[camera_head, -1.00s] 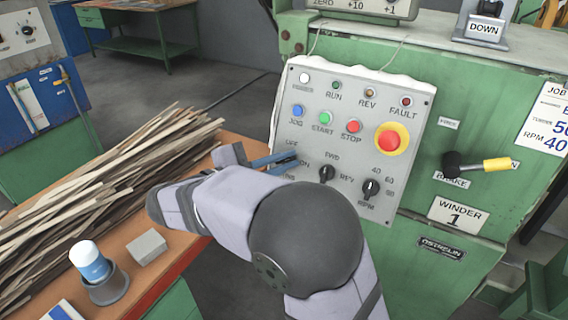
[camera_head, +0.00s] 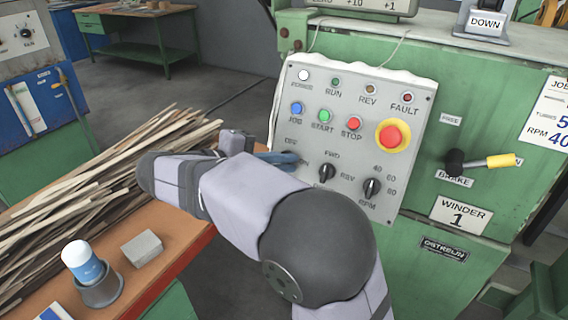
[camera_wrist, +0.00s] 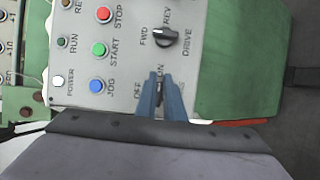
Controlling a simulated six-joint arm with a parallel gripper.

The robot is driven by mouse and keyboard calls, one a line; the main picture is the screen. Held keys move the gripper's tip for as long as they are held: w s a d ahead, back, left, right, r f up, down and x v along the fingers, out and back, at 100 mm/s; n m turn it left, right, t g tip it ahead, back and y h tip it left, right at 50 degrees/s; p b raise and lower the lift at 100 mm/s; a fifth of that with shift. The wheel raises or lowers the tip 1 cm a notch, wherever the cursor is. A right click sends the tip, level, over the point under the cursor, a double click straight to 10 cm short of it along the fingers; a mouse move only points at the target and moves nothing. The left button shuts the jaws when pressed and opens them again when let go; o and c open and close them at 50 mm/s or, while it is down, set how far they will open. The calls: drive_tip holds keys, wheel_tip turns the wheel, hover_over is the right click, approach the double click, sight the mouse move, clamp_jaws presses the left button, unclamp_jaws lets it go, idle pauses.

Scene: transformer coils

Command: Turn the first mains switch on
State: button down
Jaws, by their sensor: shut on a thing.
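The control panel (camera_head: 328,100) is a light grey plate on the green winder. Its mains switch, by the OFF and ON labels at the lower left, is hidden behind my blue fingers. My gripper (camera_head: 290,160) is at that spot, and its blue fingers point at the panel in the wrist view (camera_wrist: 160,85). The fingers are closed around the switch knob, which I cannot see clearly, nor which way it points. The white POWER lamp (camera_head: 304,75) is at the panel's upper left; it also shows in the wrist view (camera_wrist: 58,81).
The FWD/REV drive knob (camera_head: 327,173) and the RPM knob (camera_head: 371,188) sit right of my fingers. START (camera_head: 325,116), STOP (camera_head: 354,123) and the red emergency button (camera_head: 391,136) are above. A bench with wooden strips (camera_head: 100,185) is left.

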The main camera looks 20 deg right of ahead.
drive_tip(key=shift+w+a, duration=0.15)
drive_tip(key=shift+w, duration=0.05)
drive_tip(key=c, duration=1.9)
unclamp_jaws()
drive_tip(key=shift+o, duration=0.2)
drive_tip(key=shift+w, duration=0.1)
drive_tip(key=v, duration=0.7)
drive_tip(key=shift+a+p, duration=0.2)
drive_tip(key=shift+p, duration=0.1)
